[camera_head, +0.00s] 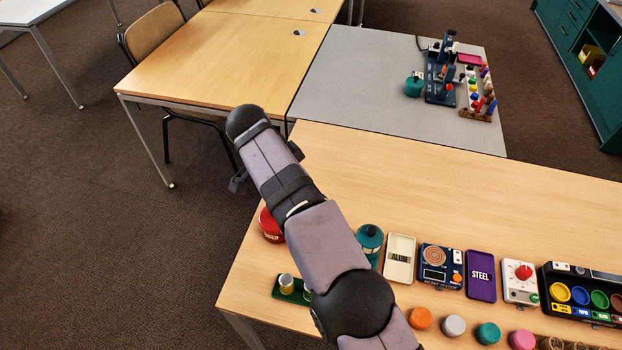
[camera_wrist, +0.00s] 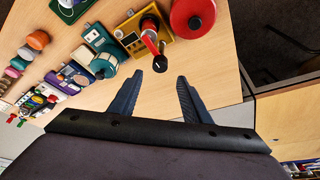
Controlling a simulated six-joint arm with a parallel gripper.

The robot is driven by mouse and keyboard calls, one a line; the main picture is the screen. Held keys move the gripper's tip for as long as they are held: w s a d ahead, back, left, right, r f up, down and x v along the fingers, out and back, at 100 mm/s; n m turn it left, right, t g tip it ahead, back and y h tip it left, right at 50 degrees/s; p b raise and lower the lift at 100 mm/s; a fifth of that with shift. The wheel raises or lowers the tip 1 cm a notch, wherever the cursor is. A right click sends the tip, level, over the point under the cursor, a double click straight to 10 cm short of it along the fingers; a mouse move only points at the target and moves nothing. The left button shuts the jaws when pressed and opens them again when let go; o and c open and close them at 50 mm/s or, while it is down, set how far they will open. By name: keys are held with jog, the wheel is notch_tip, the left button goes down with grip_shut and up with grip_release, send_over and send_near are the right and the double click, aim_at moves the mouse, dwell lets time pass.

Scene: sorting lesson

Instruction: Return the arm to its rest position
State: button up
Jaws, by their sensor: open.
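My arm (camera_head: 325,245) reaches from the bottom centre up and left over the near wooden table in the head view. My gripper (camera_wrist: 171,72) shows in the wrist view with its two dark fingers apart and nothing between them. Bare wooden tabletop lies behind the fingers. In the head view the gripper is mostly hidden behind my arm. A red round container (camera_wrist: 193,17) and a yellow device with a red handle (camera_wrist: 158,22) lie beyond the fingertips in the wrist view.
In the head view, a teal jar (camera_head: 370,238), cream ALUM tray (camera_head: 399,270), tester (camera_head: 441,278), purple STEEL tray (camera_head: 481,288) and white box (camera_head: 514,293) line the table. Several pucks, including an orange one (camera_head: 420,318), lie in front. The table's back is clear.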

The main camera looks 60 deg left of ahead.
jog(key=w+d+r+g+h, duration=0.1)
jog(key=w+d, duration=0.3)
jog(key=w, duration=0.3)
jog(key=w+d+r, duration=0.1)
jog(key=w+d, duration=0.4)
jog(key=w, duration=0.2)
jog(key=w+d+r+g+p, duration=0.1)
jog(key=w+d, duration=0.4)
jog(key=d, duration=0.4)
jog(key=w+d+r+g+p, duration=0.1)
jog(key=w+d, duration=0.5)
jog(key=d, duration=0.3)
jog(key=s+d+f+m+g+p, duration=0.1)
jog(key=s+d, duration=0.2)
jog(key=d, duration=1)
jog(key=s+d+f+p, duration=0.1)
jog(key=s+d, duration=0.3)
jog(key=d, duration=1)
jog(key=s+d+f, duration=0.2)
jog(key=s+d, duration=0.4)
jog(key=s, duration=0.1)
jog(key=shift+s+g, duration=0.3)
